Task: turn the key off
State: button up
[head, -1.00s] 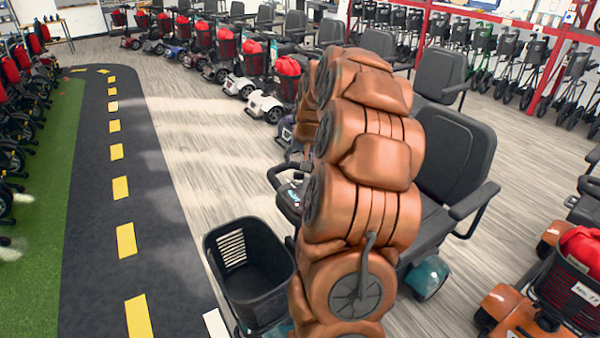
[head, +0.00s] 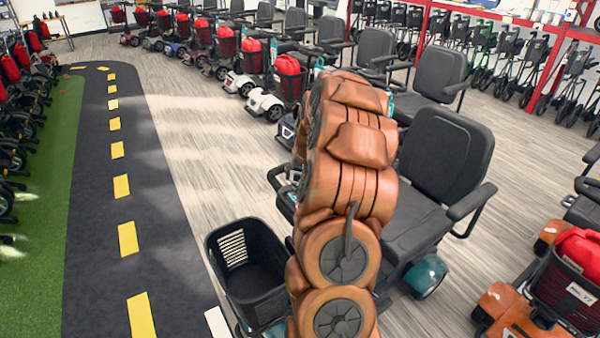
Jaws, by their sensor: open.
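A teal scooter (head: 428,276) with a dark grey seat (head: 440,155) stands in front of me. Its handlebar (head: 281,178) shows only at the left edge of my copper-coloured arm, which hides most of the control panel. The key cannot be seen. A black basket (head: 237,240) hangs at the scooter's front. My arm rises from the bottom middle and bends away from me over the front of the scooter. My gripper is hidden behind the arm, so its place relative to the key cannot be told.
An orange scooter (head: 510,310) with a red bag (head: 582,253) stands close on the right. A row of scooters runs toward the back. Rollators (head: 530,65) line the red rack. A dark track (head: 105,200) with yellow dashes lies free on the left.

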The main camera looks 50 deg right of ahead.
jog(key=c, duration=1.1)
jog(key=shift+c, duration=0.2)
jog(key=shift+f+b, duration=0.2)
jog(key=shift+b, duration=0.4)
jog(key=n+b, duration=0.2)
jog(key=b, duration=0.1)
jog(key=shift+w+f+t+y, duration=0.1)
jog(key=shift+f+t+y, duration=0.1)
jog(key=shift+t+y, duration=0.2)
jog(key=n+y+b, duration=0.1)
jog(key=n+b, duration=0.2)
jog(key=b, duration=0.1)
jog(key=shift+t+b, duration=0.3)
jog(key=shift+b, duration=0.05)
jog(key=n+y+b, duration=0.1)
jog(key=n+b, duration=0.2)
jog(key=shift+d+r+n+y+b, duration=0.15)
jog(key=shift+n+y+b, duration=0.15)
jog(key=shift+y, duration=0.1)
jog(key=shift+r+n+y+b, duration=0.1)
jog(key=shift+n+y+b, duration=0.65)
jog(key=shift+n, duration=0.65)
jog(key=shift+r+n, duration=0.1)
jog(key=shift+n, duration=0.3)
